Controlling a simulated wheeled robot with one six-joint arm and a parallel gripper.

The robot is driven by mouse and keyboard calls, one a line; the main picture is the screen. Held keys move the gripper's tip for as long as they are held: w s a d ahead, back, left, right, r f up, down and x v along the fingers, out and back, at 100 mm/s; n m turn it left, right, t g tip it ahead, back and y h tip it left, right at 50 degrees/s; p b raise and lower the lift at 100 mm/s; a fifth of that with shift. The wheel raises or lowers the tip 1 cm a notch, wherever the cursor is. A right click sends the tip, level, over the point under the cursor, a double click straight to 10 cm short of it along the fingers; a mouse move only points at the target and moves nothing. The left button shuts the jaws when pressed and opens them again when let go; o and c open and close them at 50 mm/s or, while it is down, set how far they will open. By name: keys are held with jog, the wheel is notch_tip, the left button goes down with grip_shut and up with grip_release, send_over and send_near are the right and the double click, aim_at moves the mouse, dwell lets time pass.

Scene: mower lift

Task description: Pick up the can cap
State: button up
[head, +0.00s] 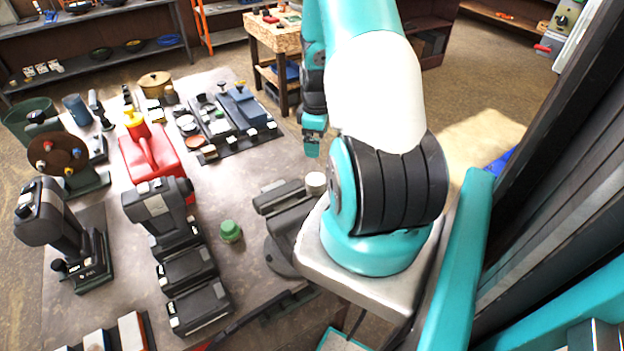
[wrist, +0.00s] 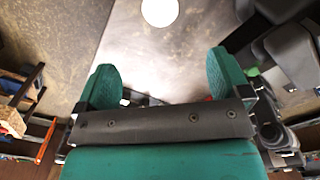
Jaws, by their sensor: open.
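A small green stepped cap (head: 230,231), which looks like the can cap, sits on the grey bench top between the black power-tool batteries and the vise. The red fuel can (head: 152,158) with a yellow spout stands farther back. My gripper (head: 312,150) hangs above the bench's right side, behind the vise and well apart from the green cap. In the wrist view its two teal fingers (wrist: 165,78) are spread wide with nothing between them. I cannot make out the green cap for certain in the wrist view.
A dark vise (head: 283,215) stands on the near right of the bench, with a white round piece (head: 315,184) beside it. Black batteries (head: 198,304) lie left of the green cap. A tool tray (head: 228,122) lies behind. Bare bench top surrounds the cap.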

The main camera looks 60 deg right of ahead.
jog(key=b, duration=0.8)
send_near(317, 179)
jog(key=f, duration=0.5)
jog(key=shift+w+a+f, duration=0.15)
jog(key=shift+w+a, duration=0.15)
jog(key=f+b, duration=0.1)
jog(key=f, duration=0.1)
jog(key=f+b, duration=0.1)
jog(key=f, duration=0.1)
jog(key=f+b, duration=0.2)
jog(key=shift+s+d, duration=0.25)
jog(key=shift+d, duration=0.05)
jog(key=shift+r, duration=0.1)
jog(key=shift+c, duration=0.4)
jog(key=c, duration=0.9)
